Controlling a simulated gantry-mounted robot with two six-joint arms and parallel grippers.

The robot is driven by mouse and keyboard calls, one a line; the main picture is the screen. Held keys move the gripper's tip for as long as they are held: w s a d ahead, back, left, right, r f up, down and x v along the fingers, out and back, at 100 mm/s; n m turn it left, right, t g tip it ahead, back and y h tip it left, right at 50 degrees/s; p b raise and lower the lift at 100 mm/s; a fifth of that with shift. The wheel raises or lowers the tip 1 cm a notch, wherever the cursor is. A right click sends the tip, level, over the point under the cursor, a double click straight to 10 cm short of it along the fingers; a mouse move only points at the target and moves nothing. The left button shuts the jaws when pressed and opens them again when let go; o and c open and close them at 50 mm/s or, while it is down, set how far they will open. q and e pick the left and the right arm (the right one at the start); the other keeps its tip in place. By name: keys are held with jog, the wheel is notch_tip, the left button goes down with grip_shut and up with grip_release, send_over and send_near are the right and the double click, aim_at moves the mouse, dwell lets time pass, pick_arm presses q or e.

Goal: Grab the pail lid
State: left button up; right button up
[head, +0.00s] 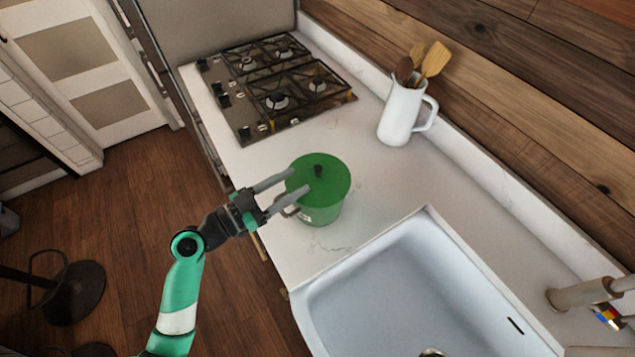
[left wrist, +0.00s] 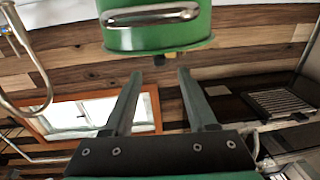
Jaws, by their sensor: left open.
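The green pail (head: 322,212) stands upright on the white counter, left of the sink. Its green lid (head: 335,183) is on top, with a small dark knob (head: 318,170) in the middle. My left gripper (head: 300,181) is open and empty, coming in from the left. Its fingertips overlap the lid's left edge in the head view and point toward the knob. In the left wrist view the pail (left wrist: 158,30) appears inverted, and the knob (left wrist: 158,59) lies just beyond the tips, between the two fingers. My right gripper is not in view.
A gas hob (head: 275,85) lies behind the pail. A white jug (head: 402,112) with wooden utensils stands back right by the wall. A white sink (head: 420,290) opens at the front right. The counter between pail and jug is clear.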

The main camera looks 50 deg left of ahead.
aim_at(318, 167)
pick_arm(q)
jog(key=w, duration=0.5)
jog(key=w+d, duration=0.1)
jog(key=w, duration=0.1)
jog(key=shift+w, duration=0.2)
grip_shut()
